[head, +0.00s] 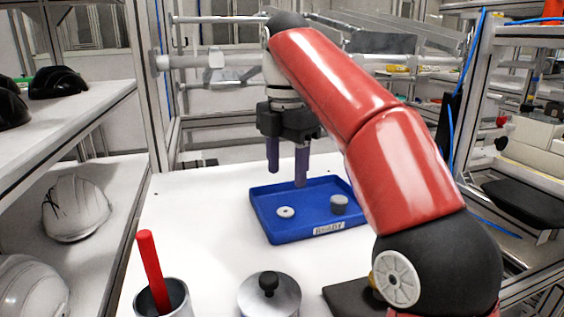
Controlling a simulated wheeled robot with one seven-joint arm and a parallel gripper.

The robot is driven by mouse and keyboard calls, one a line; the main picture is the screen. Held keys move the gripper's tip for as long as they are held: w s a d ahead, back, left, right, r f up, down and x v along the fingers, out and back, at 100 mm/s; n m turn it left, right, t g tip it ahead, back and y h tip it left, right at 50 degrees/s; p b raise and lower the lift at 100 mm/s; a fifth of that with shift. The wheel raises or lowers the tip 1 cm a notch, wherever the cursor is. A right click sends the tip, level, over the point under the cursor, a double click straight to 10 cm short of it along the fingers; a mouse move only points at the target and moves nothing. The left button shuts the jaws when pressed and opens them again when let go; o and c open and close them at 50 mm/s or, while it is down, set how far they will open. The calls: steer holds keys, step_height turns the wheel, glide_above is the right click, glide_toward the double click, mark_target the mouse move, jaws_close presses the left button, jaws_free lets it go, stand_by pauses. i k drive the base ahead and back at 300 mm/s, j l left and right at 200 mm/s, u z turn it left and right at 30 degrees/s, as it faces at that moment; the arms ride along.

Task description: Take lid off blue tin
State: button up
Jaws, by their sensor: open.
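My gripper (287,178) is open and empty, fingers pointing down above the back part of a blue tray (266,231). A round, silvery lid-like top with a black knob (269,283) stands on the white table near the front edge of the head view. Its lower part is cut off by the frame, so I cannot tell the colour of any body under it. No other blue tin shows. My gripper is well behind this knobbed top and apart from it.
The tray, labelled READY, holds a pale disc (285,212) and a small grey cylinder (338,203). A grey cup (178,295) with a red stick (151,267) stands front left. Shelves with helmets (75,208) line the left. The table's left-middle is clear.

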mark_target(267, 294)
steer(key=k, duration=0.95)
